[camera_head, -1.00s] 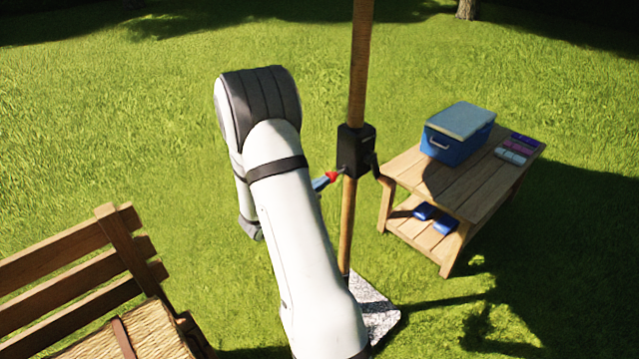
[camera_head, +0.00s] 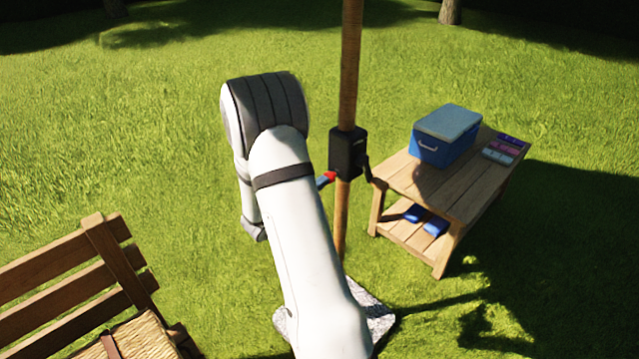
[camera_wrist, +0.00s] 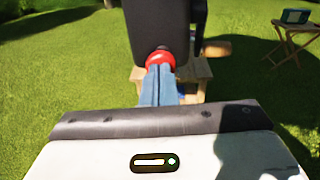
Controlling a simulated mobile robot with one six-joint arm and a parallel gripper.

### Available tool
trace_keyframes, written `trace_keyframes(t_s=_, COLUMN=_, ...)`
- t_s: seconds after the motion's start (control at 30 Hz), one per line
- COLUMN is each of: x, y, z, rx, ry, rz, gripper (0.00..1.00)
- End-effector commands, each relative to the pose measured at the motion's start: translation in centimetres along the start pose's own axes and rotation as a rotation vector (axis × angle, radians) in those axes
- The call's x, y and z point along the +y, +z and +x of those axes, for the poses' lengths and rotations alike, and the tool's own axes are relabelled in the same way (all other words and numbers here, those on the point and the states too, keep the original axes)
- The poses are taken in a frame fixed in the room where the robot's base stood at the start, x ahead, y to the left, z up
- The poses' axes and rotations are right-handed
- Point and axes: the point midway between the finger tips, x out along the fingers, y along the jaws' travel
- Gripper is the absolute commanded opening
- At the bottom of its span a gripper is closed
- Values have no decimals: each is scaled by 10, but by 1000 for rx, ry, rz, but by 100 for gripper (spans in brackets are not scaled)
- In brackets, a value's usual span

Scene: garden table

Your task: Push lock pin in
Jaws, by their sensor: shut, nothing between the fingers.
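The lock pin's red knob (camera_head: 327,178) is on the left side of the black housing (camera_head: 347,152) on the wooden pole (camera_head: 350,70). In the wrist view the red knob (camera_wrist: 160,58) sits at the lower edge of the black housing (camera_wrist: 158,25). My gripper (camera_wrist: 159,70) has blue fingers pressed together, with their tips at the knob, seemingly touching it. The fingertips cover the knob's lower middle. In the head view my arm hides most of the gripper, and the knob appears close against the housing.
A crank handle (camera_head: 366,170) sticks out on the housing's right. Beyond it a wooden side table (camera_head: 405,180) bears a blue cooler (camera_head: 440,150). A wooden bench (camera_head: 60,270) stands at the lower left. The pole's stone base (camera_head: 375,310) is partly behind my arm. Open grass lies behind.

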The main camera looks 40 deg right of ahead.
Motion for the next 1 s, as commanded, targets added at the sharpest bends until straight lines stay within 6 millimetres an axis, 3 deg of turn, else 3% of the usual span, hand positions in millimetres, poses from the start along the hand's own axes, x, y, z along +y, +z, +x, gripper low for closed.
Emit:
trace_keyframes(t_s=0.17, x=0, y=1, z=-13, rx=-4, ry=-5, rz=2, gripper=0)
trace_keyframes(t_s=0.5, x=5, y=-1, z=-91, rx=-3, ry=1, rz=-1, gripper=0)
trace_keyframes(t_s=0.7, x=4, y=0, z=-124, rx=-3, ry=-3, rz=0, gripper=0)
trace_keyframes(t_s=1.0, x=3, y=0, z=-139, rx=-3, ry=-9, rz=-1, gripper=0)
